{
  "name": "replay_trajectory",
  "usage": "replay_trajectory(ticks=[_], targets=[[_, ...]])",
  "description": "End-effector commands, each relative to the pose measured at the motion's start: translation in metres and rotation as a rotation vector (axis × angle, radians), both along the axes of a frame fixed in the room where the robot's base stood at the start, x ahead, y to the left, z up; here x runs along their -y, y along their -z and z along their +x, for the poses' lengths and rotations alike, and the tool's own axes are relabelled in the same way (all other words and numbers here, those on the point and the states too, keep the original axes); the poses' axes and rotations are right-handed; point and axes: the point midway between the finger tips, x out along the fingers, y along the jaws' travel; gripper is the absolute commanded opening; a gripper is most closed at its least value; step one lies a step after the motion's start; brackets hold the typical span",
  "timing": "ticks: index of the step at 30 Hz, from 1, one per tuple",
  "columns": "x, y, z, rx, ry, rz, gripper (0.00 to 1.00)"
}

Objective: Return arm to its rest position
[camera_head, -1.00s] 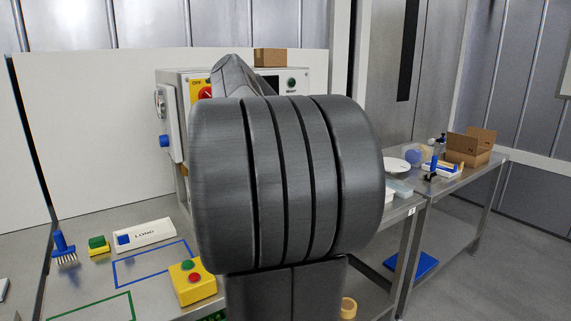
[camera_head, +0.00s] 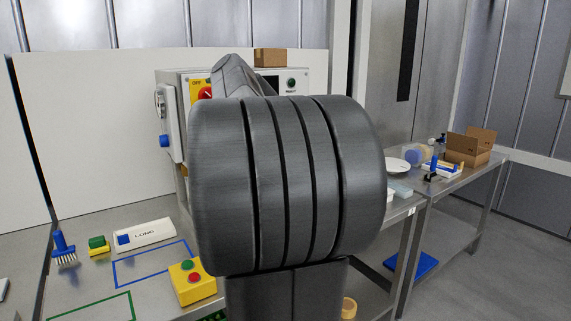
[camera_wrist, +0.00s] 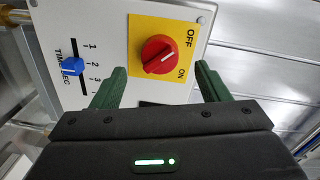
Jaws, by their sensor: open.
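My gripper (camera_wrist: 158,85) shows in the wrist view with its two green fingers apart and nothing between them. Beyond the fingers is a control panel (camera_wrist: 110,20) with a red rotary knob (camera_wrist: 158,54) on a yellow OFF/ON plate and a blue slider (camera_wrist: 72,66) on a numbered timer scale. The fingers look apart from the knob, though the exact gap is hard to judge. In the head view my dark grey arm fills the middle and hides my gripper and most of the machine (camera_head: 172,78). The red knob (camera_head: 205,92) shows partly beside the arm.
A yellow button box (camera_head: 192,283), a LONG label block (camera_head: 146,234), a green and yellow block (camera_head: 98,246) and a blue brush (camera_head: 63,248) lie on the steel table. A second table at right holds an open cardboard box (camera_head: 470,147) and a white plate (camera_head: 393,164).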

Motion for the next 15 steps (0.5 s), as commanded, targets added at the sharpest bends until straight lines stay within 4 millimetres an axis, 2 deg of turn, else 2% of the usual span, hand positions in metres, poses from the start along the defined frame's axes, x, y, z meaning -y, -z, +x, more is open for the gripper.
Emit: replay_trajectory(ticks=[8,9,15], targets=[[-0.029,0.003,0.042,-0.002,-0.001,-0.001,0.69],[-0.025,-0.003,0.039,-0.035,0.001,0.051,0.69],[-0.024,-0.003,0.039,-0.19,0.002,0.28,0.69]])
